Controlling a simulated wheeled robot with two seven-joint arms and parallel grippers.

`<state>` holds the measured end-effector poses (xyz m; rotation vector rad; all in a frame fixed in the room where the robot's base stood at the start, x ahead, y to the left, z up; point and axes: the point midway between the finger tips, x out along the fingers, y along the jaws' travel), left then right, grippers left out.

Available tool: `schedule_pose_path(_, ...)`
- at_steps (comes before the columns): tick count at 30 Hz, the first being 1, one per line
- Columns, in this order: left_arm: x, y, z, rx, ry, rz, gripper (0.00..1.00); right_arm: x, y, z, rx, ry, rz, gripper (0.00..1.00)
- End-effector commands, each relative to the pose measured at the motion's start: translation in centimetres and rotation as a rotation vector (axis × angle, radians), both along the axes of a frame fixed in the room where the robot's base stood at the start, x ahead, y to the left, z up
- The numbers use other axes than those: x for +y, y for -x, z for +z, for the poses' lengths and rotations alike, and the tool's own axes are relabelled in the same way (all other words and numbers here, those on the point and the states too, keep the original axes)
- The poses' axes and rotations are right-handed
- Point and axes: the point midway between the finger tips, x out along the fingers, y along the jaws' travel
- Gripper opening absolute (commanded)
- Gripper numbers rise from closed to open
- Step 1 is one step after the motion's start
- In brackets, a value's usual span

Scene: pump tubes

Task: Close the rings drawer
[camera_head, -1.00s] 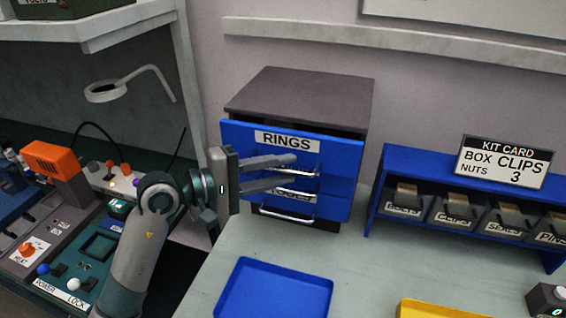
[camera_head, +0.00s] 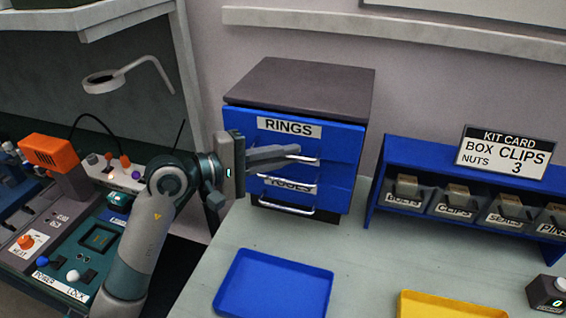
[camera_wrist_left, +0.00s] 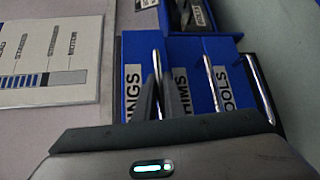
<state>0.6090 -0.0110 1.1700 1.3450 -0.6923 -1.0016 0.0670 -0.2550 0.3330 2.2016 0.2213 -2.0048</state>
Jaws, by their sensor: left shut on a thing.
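The rings drawer (camera_head: 345,142) is the top blue drawer of the dark-topped cabinet (camera_head: 305,80), with a white RINGS label. My left gripper (camera_head: 297,155) reaches in from the left and is shut on the rings drawer's metal handle (camera_head: 310,161). In the left wrist view the handle (camera_wrist_left: 157,62) stands between the two fingers (camera_wrist_left: 160,98). The fingers partly hide the front. My right gripper is not in view.
Lower drawers, one labelled TOOLS (camera_head: 290,186), have metal handles below. A blue tray (camera_head: 273,285) and a yellow tray (camera_head: 450,305) lie on the table. A blue bin rack (camera_head: 385,172) stands to the right, and a control panel (camera_head: 75,245) is at left.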

Motion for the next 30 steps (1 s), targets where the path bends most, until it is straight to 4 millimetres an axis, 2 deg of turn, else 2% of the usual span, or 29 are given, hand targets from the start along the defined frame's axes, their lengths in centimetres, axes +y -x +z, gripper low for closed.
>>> schedule_pose_path(1,-0.2,-0.6,-0.5,-0.003,-0.001,0.000,0.00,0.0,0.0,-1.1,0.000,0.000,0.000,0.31)
schedule_pose_path(6,-0.7,-2.1,-0.3,0.000,-0.001,0.000,0.00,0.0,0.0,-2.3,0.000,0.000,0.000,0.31)
schedule_pose_path(17,-0.7,-2.5,0.1,-0.001,0.000,0.003,0.00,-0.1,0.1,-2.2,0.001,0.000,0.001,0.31)
schedule_pose_path(18,-0.7,-2.5,0.1,-0.001,0.000,0.003,0.19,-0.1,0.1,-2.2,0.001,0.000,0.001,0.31)
schedule_pose_path(19,-0.7,-2.5,0.1,-0.001,0.000,0.003,0.26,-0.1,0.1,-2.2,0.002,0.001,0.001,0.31)
schedule_pose_path(30,-0.7,-2.4,0.0,0.000,0.000,0.001,0.27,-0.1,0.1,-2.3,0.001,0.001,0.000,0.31)
